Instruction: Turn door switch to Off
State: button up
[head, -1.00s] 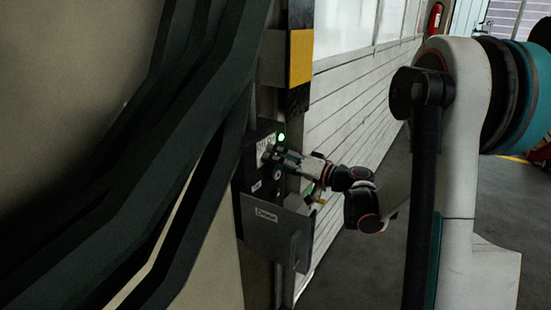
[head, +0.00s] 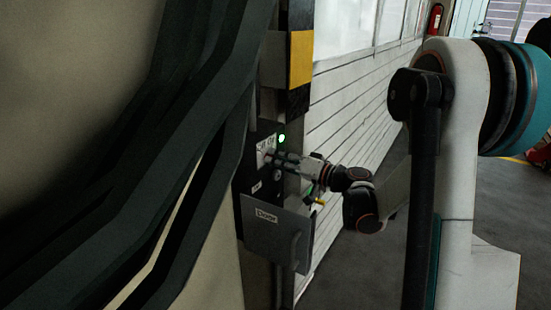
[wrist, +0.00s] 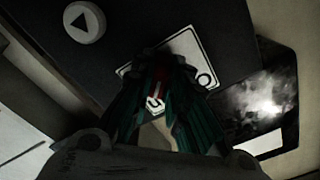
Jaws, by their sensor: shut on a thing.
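The door switch has a red handle (wrist: 160,76) on a white label plate (wrist: 187,45) in the wrist view. My gripper (wrist: 158,88) is at the handle, with its dark teal fingers on both sides of it and shut on it. The fingers hide much of the plate; a round mark shows at its right corner. In the head view my gripper (head: 272,159) meets the dark control box (head: 258,178) at its white plate (head: 266,148). The switch's exact angle cannot be read.
A grey cover marked Door (head: 268,232) hangs below. A round button with a triangle (wrist: 84,21) is at the upper left in the wrist view. Dark diagonal bars (head: 150,190) stand at left.

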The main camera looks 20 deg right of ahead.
jog(key=n+b, duration=0.2)
jog(key=n, duration=0.7)
jog(key=n+b, duration=0.2)
jog(key=n, duration=0.7)
jog(key=shift+s+a+b, duration=0.15)
jog(key=shift+a+b, duration=0.05)
jog(key=shift+b, duration=0.1)
jog(key=o, duration=1.5)
jog(key=shift+o, duration=0.2)
jog(key=v, duration=0.7)
